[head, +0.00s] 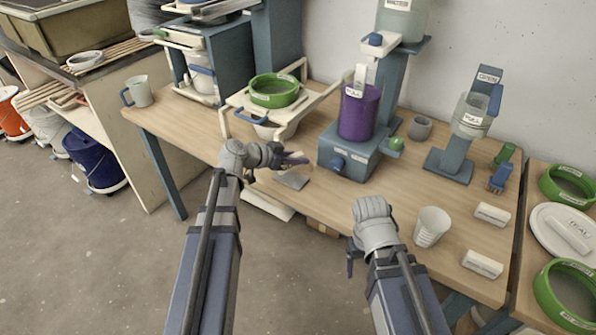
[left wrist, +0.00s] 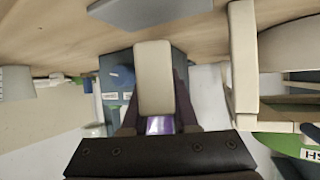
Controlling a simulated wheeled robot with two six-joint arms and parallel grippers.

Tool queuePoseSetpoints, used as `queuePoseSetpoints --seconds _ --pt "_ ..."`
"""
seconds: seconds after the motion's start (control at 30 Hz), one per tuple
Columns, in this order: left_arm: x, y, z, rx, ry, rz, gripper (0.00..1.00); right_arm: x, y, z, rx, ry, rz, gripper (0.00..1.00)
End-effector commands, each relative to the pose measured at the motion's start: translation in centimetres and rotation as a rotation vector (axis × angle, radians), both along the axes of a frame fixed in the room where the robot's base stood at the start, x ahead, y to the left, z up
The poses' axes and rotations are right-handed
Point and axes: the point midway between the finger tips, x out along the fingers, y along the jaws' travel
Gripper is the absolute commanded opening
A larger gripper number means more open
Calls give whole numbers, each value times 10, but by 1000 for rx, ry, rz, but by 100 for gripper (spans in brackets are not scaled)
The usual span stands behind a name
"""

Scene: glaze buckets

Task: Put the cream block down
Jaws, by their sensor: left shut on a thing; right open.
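My left gripper (head: 291,158) is over the front edge area of the wooden table (head: 395,195), left of the blue machine base with the purple pot. It is shut on the cream block (left wrist: 153,78), which stands out between its two fingers in the left wrist view. In the head view the block is small and mostly hidden by the gripper. I cannot tell whether it touches the table. A flat grey plate (head: 291,180) lies on the table just in front of the gripper. My right gripper (head: 352,258) is open and empty by the table's front edge.
The purple pot (head: 358,112) stands on its blue base. A cream frame holding a green-rimmed sieve (head: 274,91) is at the back left. A white cup (head: 431,227) and two labelled pale blocks (head: 487,239) are at the right. Some bare wood lies around the grey plate.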

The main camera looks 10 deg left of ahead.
Motion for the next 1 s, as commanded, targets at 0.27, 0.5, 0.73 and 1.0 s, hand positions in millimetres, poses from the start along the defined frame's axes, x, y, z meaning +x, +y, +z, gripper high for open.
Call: queuePoseSetpoints --seconds 0.27,0.5,0.73,1.0 --pt "0 0 -32 0 0 0 0 0 0 -32 0 0 0 81" --pt "0 0 -36 0 0 0 0 0 0 -36 0 0 0 81" --pt "0 0 -39 0 0 0 0 0 0 -39 0 0 0 81" --pt "0 0 -39 0 0 0 52 0 0 -39 0 0 0 81"
